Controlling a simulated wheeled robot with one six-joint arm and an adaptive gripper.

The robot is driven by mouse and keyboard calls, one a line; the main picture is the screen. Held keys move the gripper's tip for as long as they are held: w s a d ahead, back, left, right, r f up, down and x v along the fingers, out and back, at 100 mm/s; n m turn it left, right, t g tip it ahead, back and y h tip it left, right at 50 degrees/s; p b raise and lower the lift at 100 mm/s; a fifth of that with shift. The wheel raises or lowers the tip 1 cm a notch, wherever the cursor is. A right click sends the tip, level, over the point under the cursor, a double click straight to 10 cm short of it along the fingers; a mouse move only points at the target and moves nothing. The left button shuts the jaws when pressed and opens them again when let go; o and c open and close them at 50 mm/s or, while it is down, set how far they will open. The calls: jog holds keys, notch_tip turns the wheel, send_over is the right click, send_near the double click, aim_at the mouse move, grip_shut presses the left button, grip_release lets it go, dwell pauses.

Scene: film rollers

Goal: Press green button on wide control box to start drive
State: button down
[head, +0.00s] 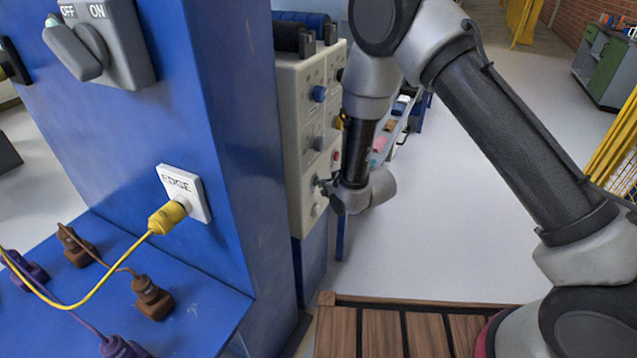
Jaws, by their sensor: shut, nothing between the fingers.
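A cream control box (288,92), seen at a steep slant, stands behind the blue post. Its face carries a blue knob (319,93), a grey knob (318,143), a yellow knob (338,122), a red button (336,156) and a pale knob (317,210) low down. I cannot make out a green button; my gripper covers part of the lower face. My gripper (324,186) is shut and empty, its tips at the lower part of the box face. I cannot tell whether they touch it.
A blue post (233,120) stands close on the left, with an OFF/ON switch (105,40) and a yellow plug (168,216) in a white EDGE socket plate. Brown and purple plugs lie on a blue shelf (205,318). Clear floor (470,230) lies right.

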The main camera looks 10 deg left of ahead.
dwell(0.3)
jog(key=shift+s+d, duration=0.3)
jog(key=shift+d, duration=0.6)
jog(key=shift+s+d, duration=0.3)
jog(key=shift+d, duration=0.45)
jog(key=shift+s+d, duration=0.25)
jog(key=shift+d, duration=0.55)
jog(key=shift+s+d, duration=0.3)
jog(key=shift+d, duration=0.45)
